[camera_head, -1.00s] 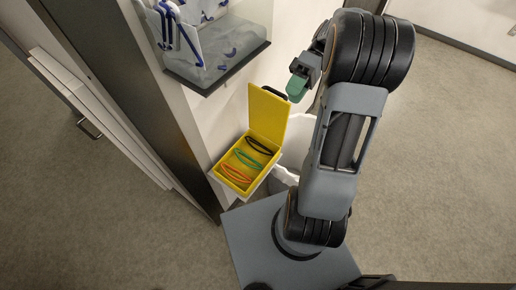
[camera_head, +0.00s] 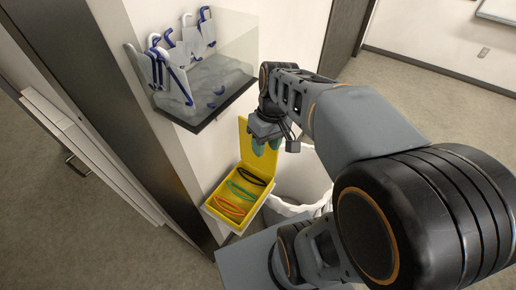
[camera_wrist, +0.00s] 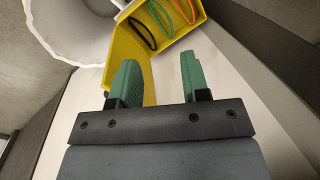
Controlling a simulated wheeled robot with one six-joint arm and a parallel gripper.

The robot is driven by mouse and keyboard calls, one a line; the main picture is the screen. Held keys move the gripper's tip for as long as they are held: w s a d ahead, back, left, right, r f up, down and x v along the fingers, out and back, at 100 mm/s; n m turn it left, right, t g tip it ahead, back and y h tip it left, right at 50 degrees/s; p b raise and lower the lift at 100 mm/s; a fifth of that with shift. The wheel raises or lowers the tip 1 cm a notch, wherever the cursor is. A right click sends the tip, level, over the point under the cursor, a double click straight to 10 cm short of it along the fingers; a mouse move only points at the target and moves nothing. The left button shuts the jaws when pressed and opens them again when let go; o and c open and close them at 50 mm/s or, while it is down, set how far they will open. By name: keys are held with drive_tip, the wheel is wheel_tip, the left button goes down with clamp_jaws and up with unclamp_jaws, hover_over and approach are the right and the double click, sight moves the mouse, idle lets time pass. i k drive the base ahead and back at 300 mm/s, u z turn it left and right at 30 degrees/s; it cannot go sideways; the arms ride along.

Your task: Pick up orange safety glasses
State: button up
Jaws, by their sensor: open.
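The orange safety glasses (camera_head: 229,207) lie in the front compartment of an open yellow box (camera_head: 208,203) fixed by the wall. Green glasses (camera_head: 241,190) and black glasses (camera_head: 251,176) lie behind them in the same box. In the wrist view the orange glasses (camera_wrist: 186,11) are at the top edge, partly cut off, beside the green pair (camera_wrist: 161,18) and the black pair (camera_wrist: 142,33). My gripper (camera_head: 265,150), with green fingers, is open and empty near the raised yellow lid, above and behind the box. In the wrist view its fingers (camera_wrist: 159,78) stand apart, short of the glasses.
A clear bin (camera_head: 226,75) with white and blue items is mounted on the wall above the box. A white-lined bin (camera_head: 285,208) stands right of the box. A dark door frame (camera_head: 120,110) is at left.

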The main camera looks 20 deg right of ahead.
sight(240, 216)
drive_tip(key=z, duration=0.05)
drive_tip(key=k, duration=0.5)
drive_tip(key=u, duration=3.65)
drive_tip(key=k, duration=2.75)
drive_tip(key=z, duration=1.5)
